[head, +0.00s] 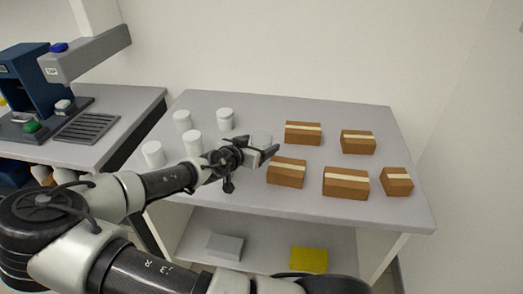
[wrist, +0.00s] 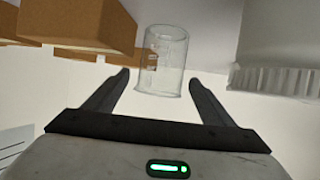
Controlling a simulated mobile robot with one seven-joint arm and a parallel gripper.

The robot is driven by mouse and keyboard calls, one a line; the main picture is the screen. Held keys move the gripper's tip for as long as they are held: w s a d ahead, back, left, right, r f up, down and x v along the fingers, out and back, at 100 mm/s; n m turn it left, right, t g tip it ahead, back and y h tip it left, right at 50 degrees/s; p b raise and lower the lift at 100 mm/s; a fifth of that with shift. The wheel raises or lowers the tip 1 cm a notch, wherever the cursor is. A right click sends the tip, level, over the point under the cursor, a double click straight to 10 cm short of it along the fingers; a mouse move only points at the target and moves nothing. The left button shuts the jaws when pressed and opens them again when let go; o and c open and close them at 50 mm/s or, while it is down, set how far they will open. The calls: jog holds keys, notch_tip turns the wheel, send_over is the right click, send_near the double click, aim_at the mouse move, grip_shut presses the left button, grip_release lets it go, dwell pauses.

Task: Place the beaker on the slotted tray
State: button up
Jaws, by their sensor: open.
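The beaker is clear glass and stands upright on the grey table. In the wrist view the beaker (wrist: 163,62) is ahead of my open gripper (wrist: 158,85), roughly centred between the fingertips, and neither finger visibly touches it. In the head view the beaker (head: 261,138) is partly hidden behind my gripper (head: 267,155). The slotted tray (head: 87,128) is dark with parallel slots and lies flat on the left counter, beside the tap rig. Nothing rests on it.
Several white lidded jars (head: 193,142) stand left of the beaker. Several taped brown boxes (head: 287,172) stand to its right, one close by. A gap separates counter and table.

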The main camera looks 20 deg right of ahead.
jog(key=shift+x, duration=1.4)
jog(key=shift+r, duration=0.1)
jog(key=c, duration=1.3)
